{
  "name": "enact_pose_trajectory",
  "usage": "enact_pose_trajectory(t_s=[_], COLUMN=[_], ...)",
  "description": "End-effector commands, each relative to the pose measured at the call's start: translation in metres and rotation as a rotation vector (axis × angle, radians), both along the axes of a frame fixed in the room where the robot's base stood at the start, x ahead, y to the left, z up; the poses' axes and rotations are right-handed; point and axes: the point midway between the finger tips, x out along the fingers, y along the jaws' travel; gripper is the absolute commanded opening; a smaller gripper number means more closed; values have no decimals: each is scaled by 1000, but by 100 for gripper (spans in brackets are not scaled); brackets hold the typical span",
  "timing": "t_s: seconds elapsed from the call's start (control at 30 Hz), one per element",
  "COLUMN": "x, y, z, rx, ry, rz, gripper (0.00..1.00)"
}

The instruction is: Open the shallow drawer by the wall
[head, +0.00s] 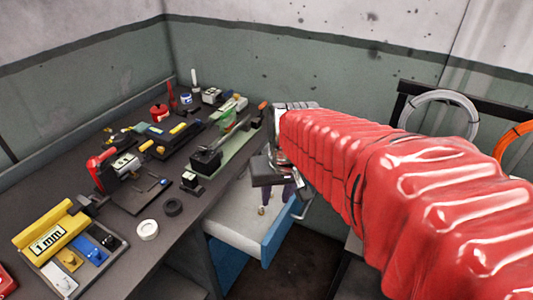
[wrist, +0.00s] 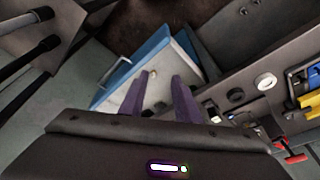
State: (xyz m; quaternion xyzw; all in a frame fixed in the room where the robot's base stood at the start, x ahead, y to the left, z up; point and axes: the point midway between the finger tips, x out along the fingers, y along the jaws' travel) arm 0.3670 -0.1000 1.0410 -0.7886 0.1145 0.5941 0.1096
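A blue drawer (head: 235,225) with a pale inside stands pulled out from under the workbench, near the wall. In the wrist view the drawer (wrist: 176,54) lies beyond my fingers, with its metal handle (wrist: 114,72) at the left on its front. My gripper (head: 284,192) is above the drawer in the head view, partly hidden by the red-sleeved arm. In the wrist view my gripper (wrist: 156,88) shows two purple fingers spread apart with nothing between them. Small brass-coloured bits lie in the drawer. Whether the fingers touch the drawer I cannot tell.
The workbench (head: 165,225) carries several tools, a yellow "1 mm" block (head: 50,240), a white ring (head: 147,229) and a dark ring (head: 173,207). A rack with a grey coil (head: 440,97) and an orange coil (head: 515,140) is at right.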

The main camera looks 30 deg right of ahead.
Motion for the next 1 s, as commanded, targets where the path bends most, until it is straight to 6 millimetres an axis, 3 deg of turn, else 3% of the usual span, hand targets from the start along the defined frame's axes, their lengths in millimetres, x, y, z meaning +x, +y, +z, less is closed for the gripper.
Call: enact_pose_trajectory(t_s=[0.47,1.0], x=[43,80], y=[-86,-202], z=[-42,-109], rx=[119,246], ry=[106,148], rz=[-257,-527], gripper=[29,29])
